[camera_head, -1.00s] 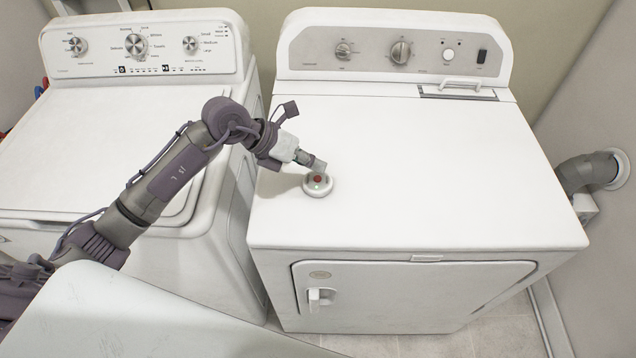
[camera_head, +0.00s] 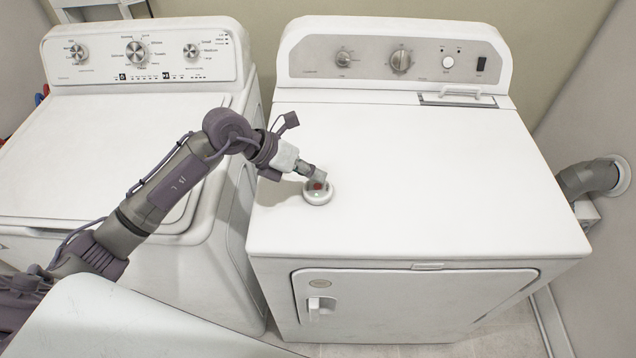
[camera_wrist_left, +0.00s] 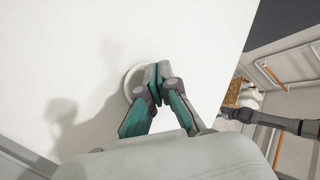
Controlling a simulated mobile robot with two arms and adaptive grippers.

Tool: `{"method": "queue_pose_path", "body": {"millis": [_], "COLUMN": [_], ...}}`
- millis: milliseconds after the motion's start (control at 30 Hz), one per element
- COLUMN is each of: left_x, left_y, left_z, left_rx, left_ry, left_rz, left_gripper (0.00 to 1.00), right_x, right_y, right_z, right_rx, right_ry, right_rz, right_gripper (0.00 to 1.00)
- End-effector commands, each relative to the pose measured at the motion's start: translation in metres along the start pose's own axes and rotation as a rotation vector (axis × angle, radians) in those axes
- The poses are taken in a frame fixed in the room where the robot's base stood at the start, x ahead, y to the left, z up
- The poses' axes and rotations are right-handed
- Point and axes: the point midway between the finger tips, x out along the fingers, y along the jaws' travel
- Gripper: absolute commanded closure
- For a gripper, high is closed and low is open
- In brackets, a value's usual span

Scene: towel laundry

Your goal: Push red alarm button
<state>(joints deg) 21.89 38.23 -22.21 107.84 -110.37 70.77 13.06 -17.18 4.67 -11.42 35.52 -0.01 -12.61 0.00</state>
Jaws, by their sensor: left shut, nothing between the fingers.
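The alarm button is a small round white base (camera_head: 318,198) with a red button (camera_head: 317,186) on top. It sits on the dryer top (camera_head: 430,180) near the left edge. My left gripper (camera_head: 319,177) is shut and empty, its fingertips right at the red button from above; I cannot tell whether they touch it. In the left wrist view the shut fingers (camera_wrist_left: 157,82) cover most of the round white base (camera_wrist_left: 130,80), and the red part is hidden there. My right gripper is not in view.
A washer (camera_head: 90,130) stands left of the dryer, with my left arm reaching across it. The dryer's control panel (camera_head: 395,55) rises at the back. A vent pipe (camera_head: 590,178) joins the wall at the right. The rest of the dryer top is clear.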

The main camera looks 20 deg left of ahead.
Motion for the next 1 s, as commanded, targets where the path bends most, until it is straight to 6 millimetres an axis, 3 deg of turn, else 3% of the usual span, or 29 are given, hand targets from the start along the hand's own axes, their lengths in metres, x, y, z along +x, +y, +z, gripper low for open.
{"method": "queue_pose_path", "body": {"millis": [1000], "left_x": [0.0061], "left_y": [0.0043], "left_z": [-0.0044], "left_rx": [0.000], "left_ry": [0.000], "left_rz": [0.000], "left_gripper": [1.00], "right_x": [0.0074], "right_y": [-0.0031], "right_z": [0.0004], "right_rx": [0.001], "right_ry": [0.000], "right_rz": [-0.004], "right_gripper": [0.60]}}
